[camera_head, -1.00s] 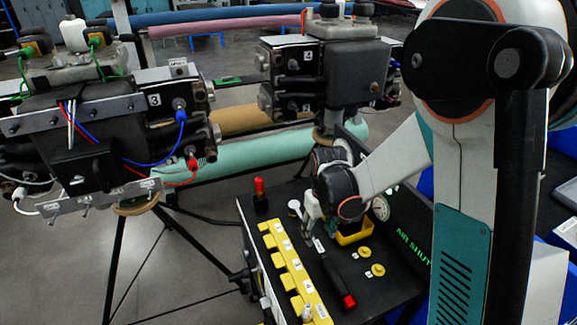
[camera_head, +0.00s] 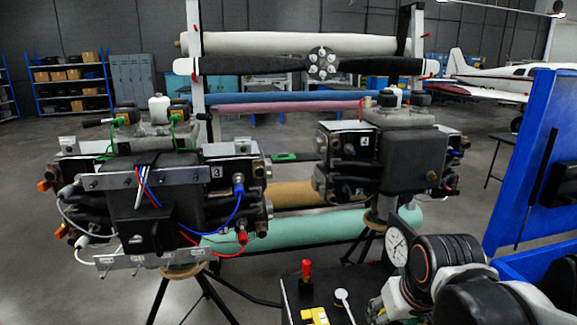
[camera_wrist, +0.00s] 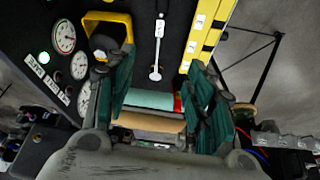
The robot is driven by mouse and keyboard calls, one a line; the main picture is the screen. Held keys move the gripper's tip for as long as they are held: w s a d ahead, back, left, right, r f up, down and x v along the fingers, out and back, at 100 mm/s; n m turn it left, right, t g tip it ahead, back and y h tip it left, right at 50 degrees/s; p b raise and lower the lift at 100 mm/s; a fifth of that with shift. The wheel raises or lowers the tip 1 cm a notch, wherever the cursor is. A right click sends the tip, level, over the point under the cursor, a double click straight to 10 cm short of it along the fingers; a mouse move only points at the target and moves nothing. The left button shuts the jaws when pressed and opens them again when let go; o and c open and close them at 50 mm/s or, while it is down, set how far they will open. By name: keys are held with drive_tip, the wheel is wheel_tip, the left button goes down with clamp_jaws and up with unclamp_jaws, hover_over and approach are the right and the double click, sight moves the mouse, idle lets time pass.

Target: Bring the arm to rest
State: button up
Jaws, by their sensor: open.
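My arm (camera_head: 475,285) is folded low at the bottom right of the head view, with its black joint over the black control panel. My gripper (camera_wrist: 160,85) shows in the wrist view with its two green-padded fingers spread apart. Nothing is held between them. In the head view the gripper is largely hidden or cut off at the bottom edge. The black panel (camera_wrist: 130,12) lies beyond the fingers in the wrist view. I cannot tell the gap between them.
The panel carries gauges (camera_wrist: 64,36), a yellow guard (camera_wrist: 107,17), a silver lever (camera_wrist: 156,50) and a yellow strip (camera_wrist: 208,32). A blue board (camera_head: 535,150) stands at right. Floor (camera_head: 60,275) is open at left.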

drive_tip(key=s+r+t, duration=0.2)
drive_tip(key=s, duration=0.5)
drive_tip(key=shift+r+m, duration=0.25)
drive_tip(key=shift+m, duration=0.15)
drive_tip(key=shift+s, duration=0.1)
idle(0.4)
